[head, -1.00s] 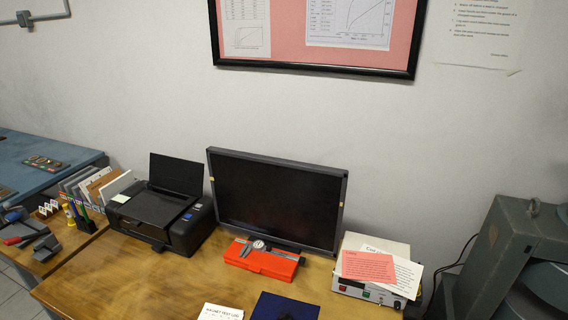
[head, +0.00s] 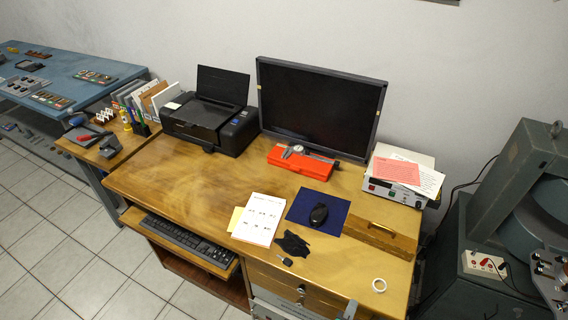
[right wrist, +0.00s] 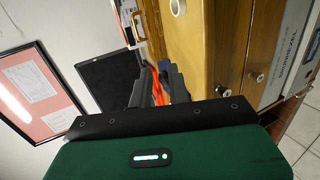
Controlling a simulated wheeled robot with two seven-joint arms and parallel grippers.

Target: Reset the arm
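My right gripper shows in the right wrist view (right wrist: 158,72). Its two dark fingers stand apart with a gap between them, and nothing is held there. My left gripper is in neither view now.
The wooden desk (head: 150,180) bears a printer (head: 208,120), monitor (head: 318,105), red case (head: 300,163), blue mat (head: 300,205), black mouse (head: 319,214), wooden box (head: 382,236) and white ring (head: 379,285). A large grey machine (head: 510,190) stands at right. Tiled floor at left is clear.

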